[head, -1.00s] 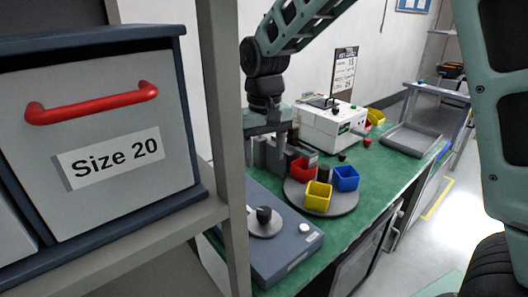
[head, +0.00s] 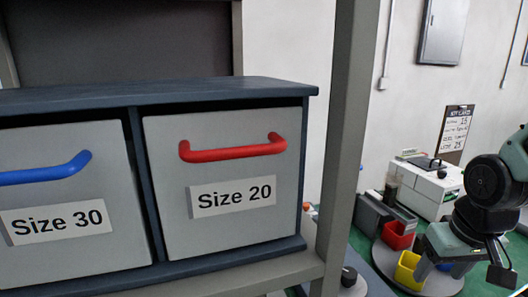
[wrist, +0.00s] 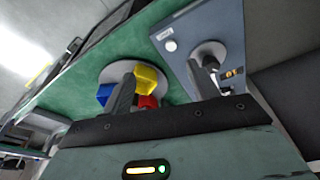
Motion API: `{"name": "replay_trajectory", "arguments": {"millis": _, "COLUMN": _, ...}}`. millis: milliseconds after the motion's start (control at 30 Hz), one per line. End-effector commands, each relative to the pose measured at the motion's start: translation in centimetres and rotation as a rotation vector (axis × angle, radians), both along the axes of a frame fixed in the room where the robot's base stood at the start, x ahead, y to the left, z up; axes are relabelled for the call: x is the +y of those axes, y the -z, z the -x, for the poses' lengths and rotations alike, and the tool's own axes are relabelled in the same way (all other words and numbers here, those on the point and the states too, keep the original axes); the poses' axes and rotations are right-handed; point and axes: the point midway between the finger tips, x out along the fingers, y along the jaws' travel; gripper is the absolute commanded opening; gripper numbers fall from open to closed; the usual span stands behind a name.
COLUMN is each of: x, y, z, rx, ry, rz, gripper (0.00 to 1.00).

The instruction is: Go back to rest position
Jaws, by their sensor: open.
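My gripper (head: 447,262) shows at the right of the head view, pointing down in front of the round turntable with the colored bins. In the wrist view its two fingers (wrist: 163,88) are spread apart with nothing between them. It is clear of the shelf and drawers. The turntable (wrist: 112,72) lies beyond the fingers in the wrist view, with a yellow bin (wrist: 152,76), a blue bin (wrist: 104,94) and a red bin (wrist: 148,102) partly hidden by the left finger.
A shelf post (head: 345,150) stands between the drawers and the workbench. The Size 20 drawer (head: 225,225) and Size 30 drawer (head: 75,255) are shut. A white machine (head: 425,185) stands on the green bench. A blue-grey device (wrist: 182,62) with a knob is near the turntable.

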Motion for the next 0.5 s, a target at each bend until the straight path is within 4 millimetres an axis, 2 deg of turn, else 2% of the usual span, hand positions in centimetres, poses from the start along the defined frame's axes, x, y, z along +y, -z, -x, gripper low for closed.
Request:
{"name": "replay_trajectory", "arguments": {"millis": 67, "x": -0.7, "y": 0.4, "z": 1.4, "rx": -0.015, "ry": 0.006, "rz": 0.004, "gripper": 0.6}}
{"name": "replay_trajectory", "arguments": {"millis": 267, "x": 4.6, "y": -0.1, "z": 2.7, "rx": 0.022, "ry": -0.146, "rz": -0.008, "gripper": 0.6}}
{"name": "replay_trajectory", "arguments": {"millis": 500, "x": 11.0, "y": -0.8, "z": 6.4, "rx": 0.087, "ry": -0.359, "rz": -0.009, "gripper": 0.6}}
